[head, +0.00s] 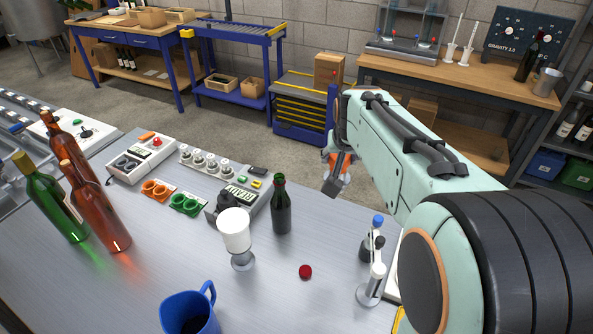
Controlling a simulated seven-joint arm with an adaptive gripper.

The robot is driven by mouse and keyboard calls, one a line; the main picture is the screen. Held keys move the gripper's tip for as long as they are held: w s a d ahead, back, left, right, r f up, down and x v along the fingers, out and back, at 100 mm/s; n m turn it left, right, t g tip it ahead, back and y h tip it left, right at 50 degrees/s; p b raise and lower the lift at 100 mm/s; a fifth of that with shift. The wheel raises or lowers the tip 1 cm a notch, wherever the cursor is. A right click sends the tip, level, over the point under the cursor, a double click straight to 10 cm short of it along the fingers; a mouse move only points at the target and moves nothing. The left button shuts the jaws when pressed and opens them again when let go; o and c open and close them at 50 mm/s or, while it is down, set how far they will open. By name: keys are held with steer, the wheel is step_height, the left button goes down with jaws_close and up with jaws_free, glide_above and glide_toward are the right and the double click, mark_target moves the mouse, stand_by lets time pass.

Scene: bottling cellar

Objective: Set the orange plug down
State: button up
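My gripper (335,176) is in the head view, right of centre, beyond the far edge of the table's top as seen here. Its dark finger parts point down and left, and my arm hides part of it. An orange patch (346,178) shows right behind the dark finger. I cannot tell if this is the orange plug or part of my wrist. Whether the fingers are open or shut is too small and hidden to tell. No other clear orange plug shows; orange rings (157,190) lie on the table at left.
On the grey table (150,265) stand a dark green bottle (281,207), a white-topped stand (236,236), a blue mug (190,312), a red ball (305,272) and a lever device (372,280). Tall bottles (95,205) stand at left. A control box (240,200) sits near the back edge.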

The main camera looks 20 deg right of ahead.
step_height(320, 180, down, 10)
steer(key=shift+w+r+x, duration=0.4)
steer(key=shift+w+x, duration=0.25)
steer(key=shift+x, duration=2.55)
steer(key=shift+w+r+x, duration=0.35)
steer(key=shift+w+x, duration=0.3)
steer(key=shift+x, duration=2.55)
steer(key=shift+w+r+x, duration=0.4)
steer(key=shift+w+x, duration=0.25)
steer(key=shift+x, duration=2.55)
steer(key=shift+f, duration=0.1)
steer(key=o, duration=1.2)
